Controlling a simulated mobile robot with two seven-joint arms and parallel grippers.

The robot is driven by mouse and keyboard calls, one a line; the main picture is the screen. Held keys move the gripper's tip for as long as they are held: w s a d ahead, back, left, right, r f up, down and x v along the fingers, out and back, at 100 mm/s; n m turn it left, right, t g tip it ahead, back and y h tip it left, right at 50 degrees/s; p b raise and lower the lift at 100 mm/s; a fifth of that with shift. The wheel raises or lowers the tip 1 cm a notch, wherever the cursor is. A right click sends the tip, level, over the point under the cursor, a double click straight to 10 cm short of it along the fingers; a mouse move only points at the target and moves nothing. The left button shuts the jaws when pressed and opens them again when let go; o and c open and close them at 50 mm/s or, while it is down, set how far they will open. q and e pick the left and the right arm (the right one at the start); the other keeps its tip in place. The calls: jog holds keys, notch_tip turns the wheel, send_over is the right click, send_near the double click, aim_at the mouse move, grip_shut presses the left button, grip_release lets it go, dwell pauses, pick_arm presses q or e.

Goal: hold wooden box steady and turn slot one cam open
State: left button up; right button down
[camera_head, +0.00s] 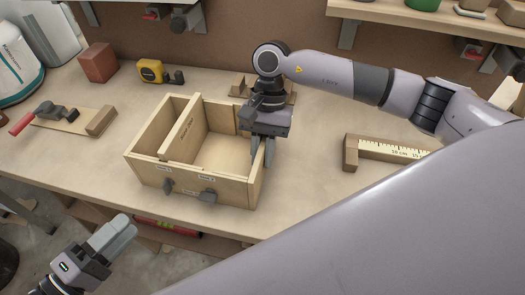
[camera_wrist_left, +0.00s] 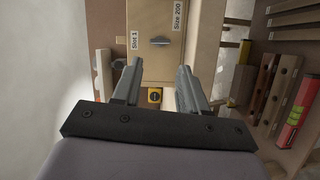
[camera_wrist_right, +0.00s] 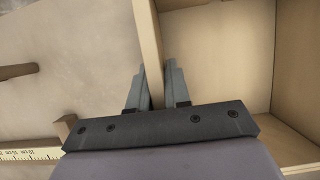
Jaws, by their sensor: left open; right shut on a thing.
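The wooden box (camera_head: 225,188) stands on the workbench, open at the top, with a divider. Two dark cams sit on its front: the slot one cam (camera_head: 168,186) at left under a small label, and another cam (camera_head: 208,195) further right. My right gripper (camera_head: 263,152) is shut on the box's right wall; the wall (camera_wrist_right: 149,45) passes between its fingers in the right wrist view. My left gripper (camera_head: 118,236) is open and empty, in front of the bench and apart from the box. In the left wrist view, a cam (camera_wrist_left: 160,41) shows beside the "Slot 1" label (camera_wrist_left: 134,41), beyond the fingertips.
On the bench (camera_head: 310,205) are a red-brown block (camera_head: 98,62), a yellow tape measure (camera_head: 151,71), a wooden piece with a red-handled tool (camera_head: 70,117), and a ruler piece (camera_head: 390,149) at right. A red level (camera_head: 165,225) lies below the bench top.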

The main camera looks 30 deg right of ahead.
pick_arm(q)
jog(key=shift+c, duration=0.8)
jog(key=shift+d, duration=0.1)
jog(key=m+t+y, duration=0.4)
jog(key=m+t, duration=0.1)
jog(key=m, duration=0.7)
send_near(164, 191)
jog(key=x, duration=0.9)
jog(key=shift+w, duration=0.1)
